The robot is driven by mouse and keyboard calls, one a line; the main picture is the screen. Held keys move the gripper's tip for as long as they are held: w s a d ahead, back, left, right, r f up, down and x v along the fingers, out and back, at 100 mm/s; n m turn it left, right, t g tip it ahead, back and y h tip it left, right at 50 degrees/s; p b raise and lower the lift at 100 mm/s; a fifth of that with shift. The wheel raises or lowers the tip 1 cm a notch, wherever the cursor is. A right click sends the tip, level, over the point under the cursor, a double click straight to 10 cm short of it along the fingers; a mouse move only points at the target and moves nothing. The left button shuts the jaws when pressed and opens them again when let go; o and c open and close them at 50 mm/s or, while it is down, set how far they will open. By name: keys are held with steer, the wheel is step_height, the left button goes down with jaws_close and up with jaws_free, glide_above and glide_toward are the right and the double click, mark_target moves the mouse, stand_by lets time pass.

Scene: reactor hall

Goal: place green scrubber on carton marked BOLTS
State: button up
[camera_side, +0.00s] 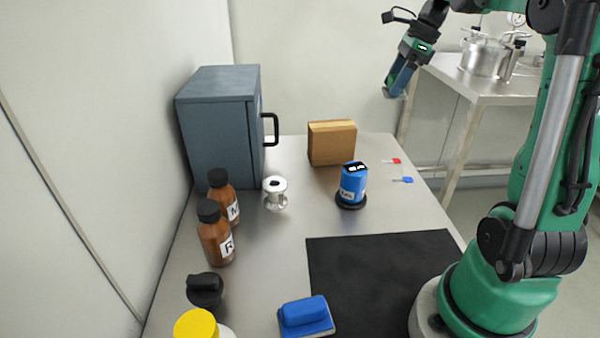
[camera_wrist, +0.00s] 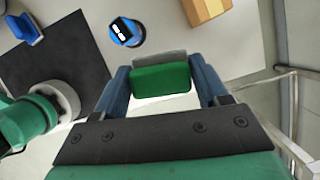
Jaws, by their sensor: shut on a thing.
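My gripper (camera_side: 398,82) is high in the air, to the right of and above the carton in the side view. In the wrist view its two blue-grey fingers (camera_wrist: 160,84) are shut on the green scrubber (camera_wrist: 162,79), which has a grey strip along its far edge. In the side view the fingers mostly hide the scrubber. A brown carton (camera_side: 332,145) stands upright at the back of the table, clear of the gripper; it also shows at the top of the wrist view (camera_wrist: 207,9). No BOLTS marking is readable on the sides I see.
A blue-grey cabinet (camera_side: 215,125) with a black handle stands left of the carton. A blue canister (camera_side: 352,184) stands in front of it. Two brown bottles (camera_side: 217,245), a metal spool (camera_side: 275,194), a blue scrubber (camera_side: 304,312) and a black mat (camera_side: 375,275) are nearer.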

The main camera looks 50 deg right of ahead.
steer(key=m, duration=0.2)
glide_toward(327, 124)
steer(key=shift+w+a+f+m+t+h, duration=0.15)
steer(key=shift+w+a+f+t, duration=0.15)
steer(key=shift+w, duration=0.2)
steer(key=shift+w+a+f+m+t+h, duration=0.1)
steer(key=shift+w+a+f+m+h, duration=0.1)
steer(key=shift+w+a, duration=0.2)
steer(key=shift+f, duration=2.45)
steer(key=o, duration=1.2)
steer(key=shift+f, duration=0.15)
